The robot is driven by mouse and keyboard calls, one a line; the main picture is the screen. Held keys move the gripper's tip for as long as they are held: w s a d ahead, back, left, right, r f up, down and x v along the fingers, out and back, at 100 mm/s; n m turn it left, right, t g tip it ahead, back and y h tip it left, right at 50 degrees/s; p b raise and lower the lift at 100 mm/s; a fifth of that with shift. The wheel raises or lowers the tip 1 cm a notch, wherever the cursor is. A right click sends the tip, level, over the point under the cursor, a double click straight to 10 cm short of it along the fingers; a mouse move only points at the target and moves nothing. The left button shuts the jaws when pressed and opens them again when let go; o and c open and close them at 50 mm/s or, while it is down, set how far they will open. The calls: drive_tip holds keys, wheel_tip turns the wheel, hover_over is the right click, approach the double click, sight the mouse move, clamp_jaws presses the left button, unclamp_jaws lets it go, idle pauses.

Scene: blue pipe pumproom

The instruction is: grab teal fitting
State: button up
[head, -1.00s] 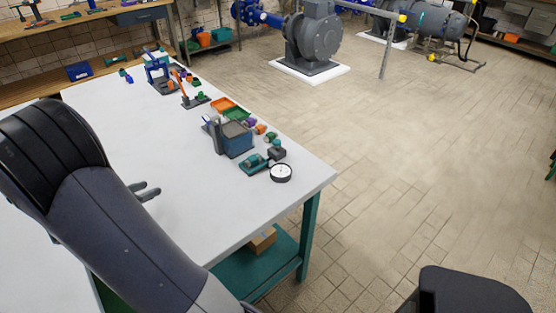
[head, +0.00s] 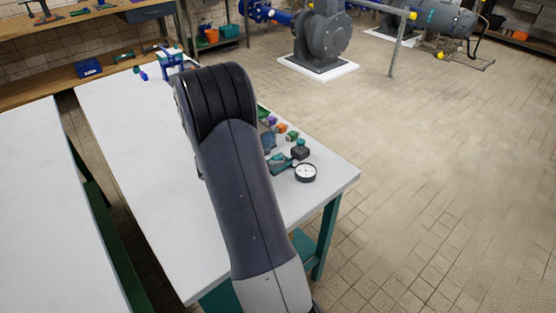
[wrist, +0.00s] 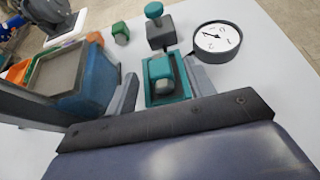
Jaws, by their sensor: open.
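A teal fitting with a grey part on it (wrist: 162,76) lies in the wrist view between my two fingertips, in or on a shallow teal-edged base. It also shows in the head view (head: 280,164) near the table's right edge, partly behind my arm. My gripper (wrist: 160,92) is open, with one finger on each side of the teal piece. I cannot tell whether the fingers touch it. In the head view my gripper is hidden by my arm. A dark block with a teal knob (wrist: 156,30) stands just beyond.
A round dial gauge (wrist: 217,38) lies close to the right finger. A blue bin (wrist: 97,82) stands to the left of the left finger. A small green fitting (wrist: 120,33) lies beyond. The white table (head: 130,170) is bare on its left side.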

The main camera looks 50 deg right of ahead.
drive_tip(key=shift+x, duration=1)
clamp_jaws()
